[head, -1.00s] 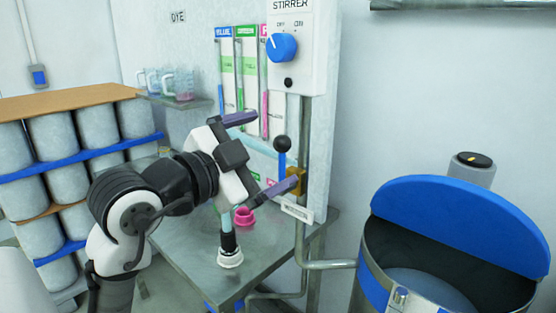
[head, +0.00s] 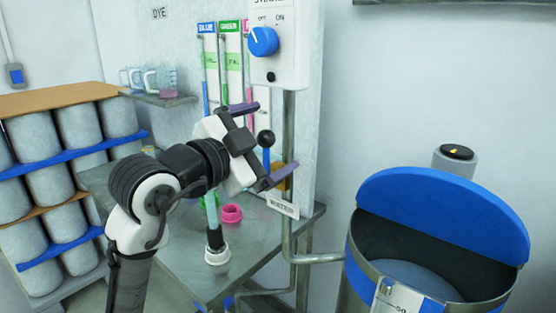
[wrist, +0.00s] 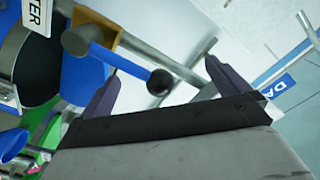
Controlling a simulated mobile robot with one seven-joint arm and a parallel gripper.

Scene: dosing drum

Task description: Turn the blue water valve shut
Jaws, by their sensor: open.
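The water valve has a blue lever (head: 266,157) with a black ball knob (head: 266,138) on top, standing upright from a brass-coloured body (head: 284,178) above the WATER label (head: 282,205). My gripper (head: 275,139) is open and empty, its two purple-grey fingers spread above and below the knob's height. In the wrist view the lever (wrist: 115,63) runs from the brass body (wrist: 97,28) to the knob (wrist: 160,82), which shows between my fingers. I cannot tell whether the knob is inside the jaws or beyond them; no finger clearly touches it.
The stirrer box (head: 276,45) with a blue dial hangs above the valve. Coloured dye tubes (head: 229,65) stand behind my gripper. A pink ring (head: 231,213) sits on the metal table (head: 245,262) below. A drum with a blue lid (head: 440,212) stands at right.

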